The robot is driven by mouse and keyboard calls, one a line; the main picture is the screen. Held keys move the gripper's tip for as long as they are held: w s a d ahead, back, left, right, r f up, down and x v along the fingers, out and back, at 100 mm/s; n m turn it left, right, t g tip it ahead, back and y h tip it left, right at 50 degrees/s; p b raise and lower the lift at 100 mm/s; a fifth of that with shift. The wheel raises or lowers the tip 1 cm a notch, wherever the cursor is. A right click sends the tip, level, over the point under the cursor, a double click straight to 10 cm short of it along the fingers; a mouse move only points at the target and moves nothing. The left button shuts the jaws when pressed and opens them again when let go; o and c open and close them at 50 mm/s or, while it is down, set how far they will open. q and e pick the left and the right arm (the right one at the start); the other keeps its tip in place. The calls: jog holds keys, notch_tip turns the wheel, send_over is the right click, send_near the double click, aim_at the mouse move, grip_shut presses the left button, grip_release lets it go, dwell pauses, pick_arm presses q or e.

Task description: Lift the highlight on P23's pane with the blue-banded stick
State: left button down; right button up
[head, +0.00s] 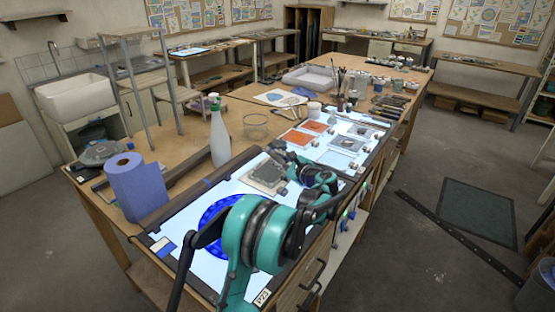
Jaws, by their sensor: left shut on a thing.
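P23's pane is likely the round blue pane (212,210) on the lit table, partly hidden behind my teal left arm; a small tag reading P23 (262,297) lies at the near edge. My left gripper (287,167) is over the light table, beyond the blue pane and beside a grey square pane (266,176). It is small and partly covered by its own wrist. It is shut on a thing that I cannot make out. I cannot pick out the blue-banded stick or its band, nor the highlight. My right gripper is not in view.
A blue paper roll (137,187) and a white spray bottle (219,135) stand left of the light table (182,262). Orange panes (297,138) and grey panes (346,145) lie farther back. A brush pot (340,102) stands beyond. A clear glass dish (255,127) is near the bottle.

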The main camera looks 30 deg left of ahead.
pick_arm(q)
jog(key=shift+s+a, duration=0.2)
jog(key=shift+s, duration=0.25)
jog(key=shift+s+a, duration=0.2)
jog(key=shift+s, duration=0.25)
jog(key=shift+w, duration=0.1)
jog(key=shift+w+a, duration=0.3)
jog(key=shift+w, duration=0.6)
jog(key=shift+s, duration=0.15)
jog(key=shift+s+a, duration=0.1)
jog(key=shift+s, duration=0.8)
